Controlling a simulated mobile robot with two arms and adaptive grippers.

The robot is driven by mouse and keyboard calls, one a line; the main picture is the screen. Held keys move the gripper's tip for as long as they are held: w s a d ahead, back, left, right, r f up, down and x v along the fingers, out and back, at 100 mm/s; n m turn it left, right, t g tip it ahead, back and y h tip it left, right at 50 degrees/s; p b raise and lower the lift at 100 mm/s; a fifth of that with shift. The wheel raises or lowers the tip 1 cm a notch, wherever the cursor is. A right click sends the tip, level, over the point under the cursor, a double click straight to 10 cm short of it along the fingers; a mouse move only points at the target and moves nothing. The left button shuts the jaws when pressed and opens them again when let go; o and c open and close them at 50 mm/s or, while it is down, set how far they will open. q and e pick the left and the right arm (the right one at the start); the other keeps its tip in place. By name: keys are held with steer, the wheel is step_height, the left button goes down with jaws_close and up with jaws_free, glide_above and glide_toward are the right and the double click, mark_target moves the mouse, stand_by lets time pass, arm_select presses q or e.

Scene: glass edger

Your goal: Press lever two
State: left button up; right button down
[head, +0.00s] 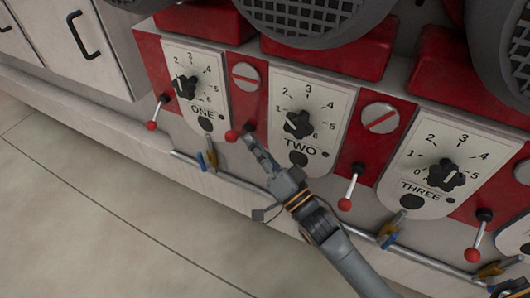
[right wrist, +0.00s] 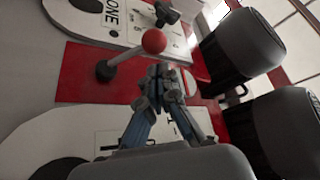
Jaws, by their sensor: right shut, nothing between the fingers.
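The lever beside panel TWO (head: 300,143) has a red ball knob (head: 232,136) and a dark base. It sits on the red strip between panels ONE and TWO, and its rod points left and slightly down in the head view. The knob also shows in the right wrist view (right wrist: 153,41), with the lever base (right wrist: 104,70) lower left. My right gripper (head: 248,138) is shut and empty, its tips close to the knob; I cannot tell whether they touch. Its fingers also show in the right wrist view (right wrist: 167,75).
Other red-knobbed levers hang down: one left of panel ONE (head: 151,126), one between TWO and THREE (head: 344,204), one far right (head: 472,255). Black dials and slotted discs stick out. A pipe with small valves (head: 230,180) runs below. Dark motor housings (right wrist: 243,42) stand nearby. The floor is clear.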

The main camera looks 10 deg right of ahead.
mark_target(236, 136)
steer(key=shift+p+x, duration=0.3)
steer(key=shift+x, duration=1.35)
steer(key=shift+f, duration=0.15)
